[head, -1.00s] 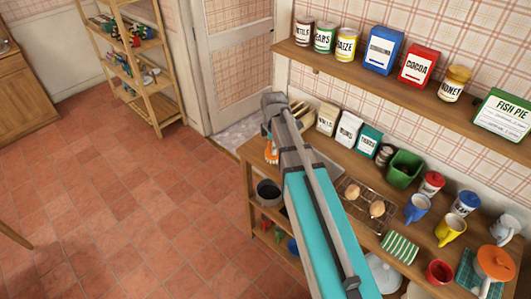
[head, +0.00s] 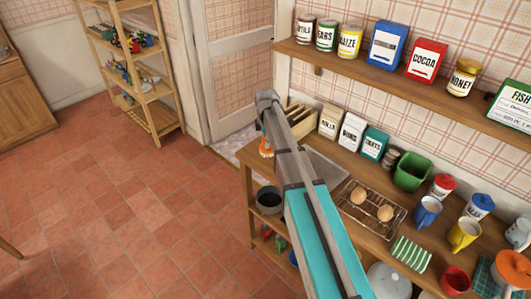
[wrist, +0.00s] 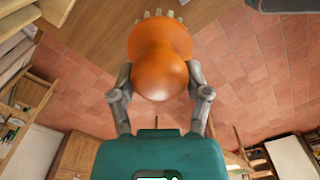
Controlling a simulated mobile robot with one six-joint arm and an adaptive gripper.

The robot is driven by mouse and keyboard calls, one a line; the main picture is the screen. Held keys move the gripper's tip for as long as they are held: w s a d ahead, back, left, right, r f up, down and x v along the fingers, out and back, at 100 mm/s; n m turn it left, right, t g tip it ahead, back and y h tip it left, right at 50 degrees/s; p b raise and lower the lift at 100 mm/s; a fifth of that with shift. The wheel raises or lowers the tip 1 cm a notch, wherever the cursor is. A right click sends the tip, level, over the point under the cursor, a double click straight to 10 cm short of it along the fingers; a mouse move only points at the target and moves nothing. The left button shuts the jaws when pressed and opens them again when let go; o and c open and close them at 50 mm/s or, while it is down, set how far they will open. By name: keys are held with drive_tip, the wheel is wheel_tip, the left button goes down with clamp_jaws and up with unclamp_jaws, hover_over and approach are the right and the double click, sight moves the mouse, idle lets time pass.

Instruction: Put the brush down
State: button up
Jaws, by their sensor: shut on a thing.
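The brush is orange with a rounded handle and pale bristles. It fills the top middle of the wrist view (wrist: 160,65), between the two grey fingers of my gripper (wrist: 160,82), which is shut on it. The bristles show at the top edge, near a wooden surface (wrist: 100,25). In the head view a small part of the brush (head: 265,147) shows left of my arm, by the far left end of the wooden counter (head: 335,210). My arm hides the gripper there. I cannot tell whether the bristles touch the wood.
A grey tray (head: 325,167) lies on the counter beside my arm. A wooden crate (head: 303,121), a wire rack with eggs (head: 372,205), a green tub (head: 411,171) and several mugs crowd the rest. Floor to the left is open.

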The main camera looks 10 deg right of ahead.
drive_tip(key=shift+w+f+b, duration=0.4)
drive_tip(key=shift+w+f, duration=0.2)
drive_tip(key=shift+f, duration=0.05)
drive_tip(key=shift+w+f+b, duration=0.35)
drive_tip(key=shift+f+b, duration=1.65)
drive_tip(key=shift+f, duration=0.15)
drive_tip(key=o, duration=1)
drive_tip(key=shift+r, duration=0.2)
wheel_tip(320, 180, up, 12)
drive_tip(key=p, duration=1.2)
